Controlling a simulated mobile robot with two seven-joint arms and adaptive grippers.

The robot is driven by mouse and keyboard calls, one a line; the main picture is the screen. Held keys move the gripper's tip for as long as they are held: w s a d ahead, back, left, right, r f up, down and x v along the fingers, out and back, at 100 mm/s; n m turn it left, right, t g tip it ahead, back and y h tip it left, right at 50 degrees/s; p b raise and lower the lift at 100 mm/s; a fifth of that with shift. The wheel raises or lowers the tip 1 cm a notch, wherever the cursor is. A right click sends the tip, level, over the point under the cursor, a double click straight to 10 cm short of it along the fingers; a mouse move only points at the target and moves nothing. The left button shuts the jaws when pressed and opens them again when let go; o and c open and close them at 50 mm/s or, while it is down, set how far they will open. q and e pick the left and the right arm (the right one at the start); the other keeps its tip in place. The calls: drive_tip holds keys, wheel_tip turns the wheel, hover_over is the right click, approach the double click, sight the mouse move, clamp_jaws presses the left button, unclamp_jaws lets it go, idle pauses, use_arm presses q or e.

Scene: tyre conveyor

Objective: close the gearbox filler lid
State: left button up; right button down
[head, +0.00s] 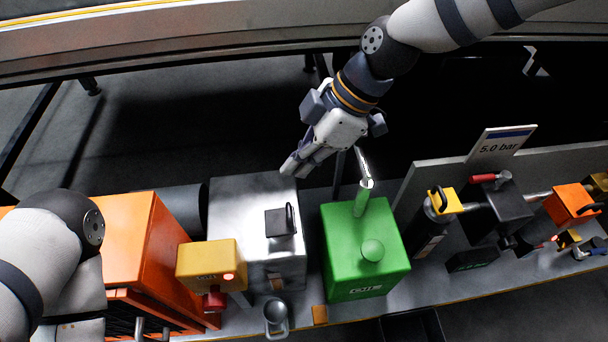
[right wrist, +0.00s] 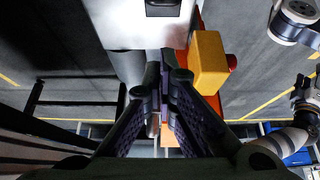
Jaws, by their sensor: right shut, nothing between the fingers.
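The gearbox (head: 228,200) is a silver-grey metal box left of the middle in the head view; its pale top (right wrist: 120,22) shows at the upper part of the right wrist view. The black square filler lid (head: 277,224) with a dark handle is at the top's right side; in the right wrist view the lid (right wrist: 163,8) is cut by the upper edge. I cannot tell surely whether it lies fully flat. My right gripper (head: 291,168) is shut and empty, above the gearbox's far edge, apart from the lid.
A green box (head: 345,260) with an upright pipe (head: 363,180) stands right of the gearbox. A yellow box (head: 205,262) and an orange housing (head: 130,240) stand to the left. A metal cup (head: 275,318) is in front.

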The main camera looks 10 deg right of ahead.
drive_tip(key=b, duration=0.1)
hover_over(279, 218)
wheel_tip(279, 218, down, 7)
drive_tip(key=f, duration=0.1)
drive_tip(key=d+f, duration=0.1)
drive_tip(key=f, duration=0.1)
drive_tip(key=shift+s+d+f+b, duration=0.1)
drive_tip(key=shift+d+f+b, duration=0.1)
drive_tip(key=shift+b, duration=0.2)
drive_tip(key=shift+d+f, duration=0.1)
drive_tip(key=shift+f, duration=0.2)
